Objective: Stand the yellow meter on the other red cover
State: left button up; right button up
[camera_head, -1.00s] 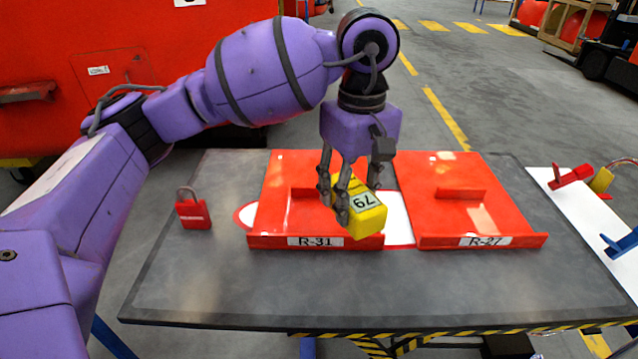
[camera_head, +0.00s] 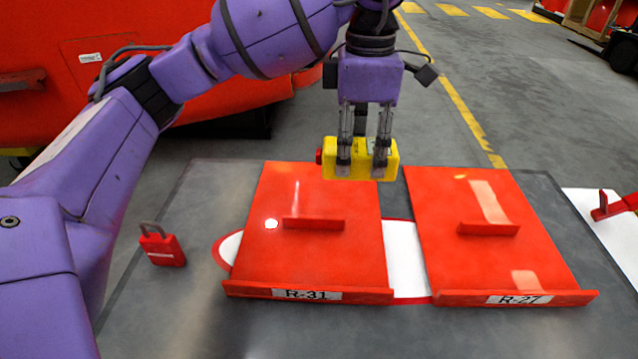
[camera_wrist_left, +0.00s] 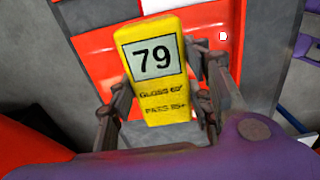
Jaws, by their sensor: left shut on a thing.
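My left gripper (camera_head: 363,165) is shut on the yellow meter (camera_head: 358,172) and holds it in the air over the far edge of the R-31 cover. In the left wrist view the meter (camera_wrist_left: 155,62) shows a display reading 79 between the fingers. The red cover labelled R-31 (camera_head: 275,255) lies on the left of the grey table, with a small raised ledge on its surface. The red cover labelled R-27 (camera_head: 455,260) lies to its right, also with a ledge, and nothing stands on it. My right gripper is not in view.
A red padlock (camera_head: 163,249) sits on the grey table (camera_head: 200,320) left of the R-31 cover. A white surface (camera_head: 600,215) with a red tool (camera_head: 615,206) is at the right. A white strip shows between the covers.

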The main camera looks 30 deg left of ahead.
pick_arm(q)
jog(key=w+a+f, duration=0.2)
jog(key=a, duration=0.1)
jog(key=w+a+f, duration=0.2)
jog(key=a+f, duration=0.1)
jog(key=a, duration=0.1)
jog(key=w+a+f+p, duration=0.1)
jog(key=w+a+f, duration=0.1)
jog(key=a+f, duration=0.1)
jog(key=shift+a, duration=0.3)
jog(key=shift+w+a+f, duration=0.2)
jog(key=shift+a+f, duration=0.05)
jog(key=shift+f, duration=0.2)
jog(key=shift+a+f, duration=0.2)
jog(key=shift+f, duration=0.05)
jog(key=f, duration=0.3)
jog(key=shift+w+a+f, duration=0.1)
jog(key=shift+w+a, duration=0.05)
jog(key=shift+w, duration=0.05)
jog(key=shift+f, duration=0.2)
jog(key=o, duration=1.6)
jog(key=shift+f, duration=0.1)
jog(key=shift+o, duration=0.2)
jog(key=shift+r, duration=0.55)
notch_tip(320, 180, up, 11)
jog(key=shift+r, duration=0.15)
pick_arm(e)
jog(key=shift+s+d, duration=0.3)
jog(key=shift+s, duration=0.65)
